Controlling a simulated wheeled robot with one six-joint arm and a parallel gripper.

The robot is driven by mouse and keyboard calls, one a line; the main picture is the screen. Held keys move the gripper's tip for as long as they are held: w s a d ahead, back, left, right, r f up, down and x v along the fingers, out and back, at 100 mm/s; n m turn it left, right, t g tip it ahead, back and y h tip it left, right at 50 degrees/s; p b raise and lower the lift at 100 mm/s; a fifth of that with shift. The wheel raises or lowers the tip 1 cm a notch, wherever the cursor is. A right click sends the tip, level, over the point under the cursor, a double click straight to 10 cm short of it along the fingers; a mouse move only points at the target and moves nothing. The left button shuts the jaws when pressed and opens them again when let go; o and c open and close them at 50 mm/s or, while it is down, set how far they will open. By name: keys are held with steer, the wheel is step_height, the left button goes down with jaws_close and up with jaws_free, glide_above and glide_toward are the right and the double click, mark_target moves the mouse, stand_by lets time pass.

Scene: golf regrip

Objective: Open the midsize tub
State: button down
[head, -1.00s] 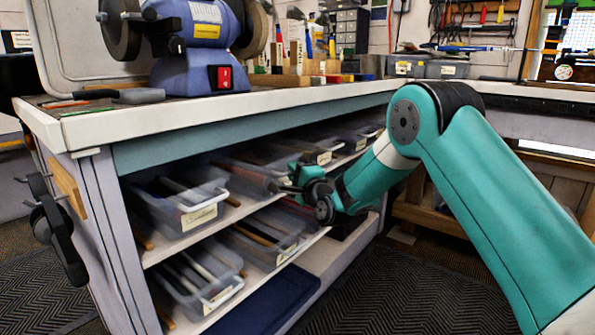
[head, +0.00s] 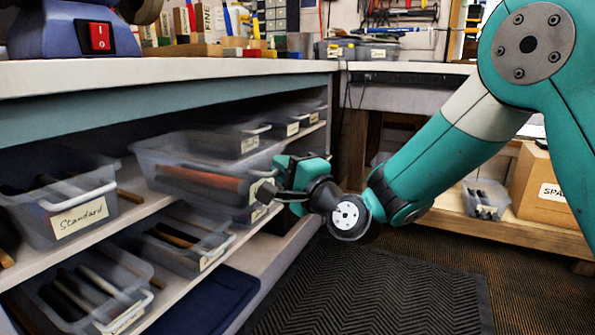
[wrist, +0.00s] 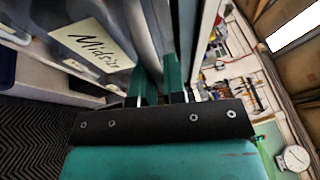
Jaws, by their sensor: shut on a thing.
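The midsize tub (head: 165,165) is a clear grey plastic tub on the upper shelf under the bench. An orange-red grip lies inside it. Its front end sticks out past the shelf edge, farther than the tubs beside it. My gripper (head: 273,190) is at that front end, shut on the tub's handle. In the wrist view, my gripper (wrist: 160,82) has its two fingers on either side of a grey bar at the tub's front. The label (wrist: 92,45), partly readable as "Midsi…", faces the wrist camera. The fingertips are partly hidden in the head view.
A tub labelled "Standard" (head: 60,205) stands left on the same shelf. Several more tubs stand farther right and on the shelf below. The bench top (head: 180,72) is above. A cardboard box (head: 540,185) sits on a low shelf at right. The dark mat (head: 380,290) is clear.

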steer(key=shift+s+d, duration=0.3)
steer(key=c, duration=1.2)
jaws_free()
steer(key=shift+b+v, duration=7.3)
steer(key=shift+v, duration=1.4)
